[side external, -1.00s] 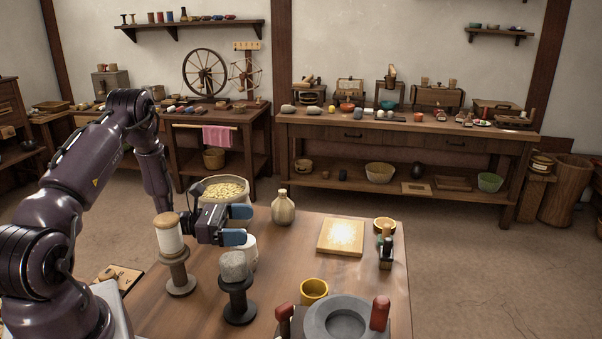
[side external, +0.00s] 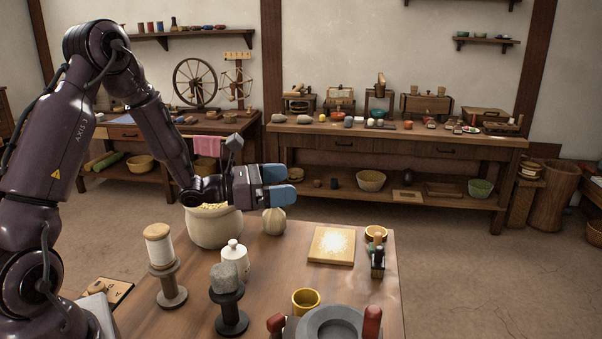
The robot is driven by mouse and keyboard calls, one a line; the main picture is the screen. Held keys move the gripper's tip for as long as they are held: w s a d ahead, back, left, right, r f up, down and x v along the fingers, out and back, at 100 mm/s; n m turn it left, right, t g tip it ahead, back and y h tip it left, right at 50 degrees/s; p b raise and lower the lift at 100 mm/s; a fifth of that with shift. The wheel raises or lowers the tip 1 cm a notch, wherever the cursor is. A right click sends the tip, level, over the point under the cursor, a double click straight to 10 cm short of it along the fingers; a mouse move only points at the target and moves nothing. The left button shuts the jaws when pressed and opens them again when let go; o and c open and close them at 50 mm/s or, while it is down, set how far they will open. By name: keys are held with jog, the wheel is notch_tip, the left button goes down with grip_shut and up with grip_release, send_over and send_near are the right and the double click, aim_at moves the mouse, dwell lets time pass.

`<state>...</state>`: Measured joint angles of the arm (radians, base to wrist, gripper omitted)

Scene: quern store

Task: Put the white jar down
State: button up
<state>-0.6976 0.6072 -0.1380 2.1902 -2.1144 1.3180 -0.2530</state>
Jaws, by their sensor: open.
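The white jar (side external: 235,258) stands upright on the wooden table (side external: 275,268), with its knobbed lid on. It is just behind the grey stone on a dark stand, which hides a little of its lower part. My gripper (side external: 283,182) is open, with two blue-tipped fingers pointing right. It is above and behind the jar, apart from it, with nothing seen between the fingers.
A pot of grain (side external: 214,228) and a round bottle (side external: 274,222) stand behind the jar, close under my gripper. A yellow cup (side external: 305,299) is to the right.

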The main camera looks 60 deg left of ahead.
jog(key=d+r+y, duration=0.1)
jog(key=d+r, duration=0.3)
jog(key=d, duration=0.3)
jog(key=shift+d+r+n, duration=0.25)
jog(key=shift+r+n, duration=0.05)
jog(key=shift+r, duration=0.1)
jog(key=s+d+f+m+g+h, duration=0.35)
jog(key=s+d+m+g, duration=0.55)
jog(key=s+m+g, duration=0.65)
jog(key=s+a+r+m+t+y, duration=0.4)
jog(key=s+a+r+m+y, duration=0.2)
jog(key=m, duration=1)
notch_tip(320, 180, up, 2)
jog(key=s+y, duration=0.1)
jog(key=y, duration=0.2)
jog(key=shift+s+a+r+y, duration=0.15)
jog(key=shift+s+r+y, duration=0.1)
jog(key=shift+y, duration=0.1)
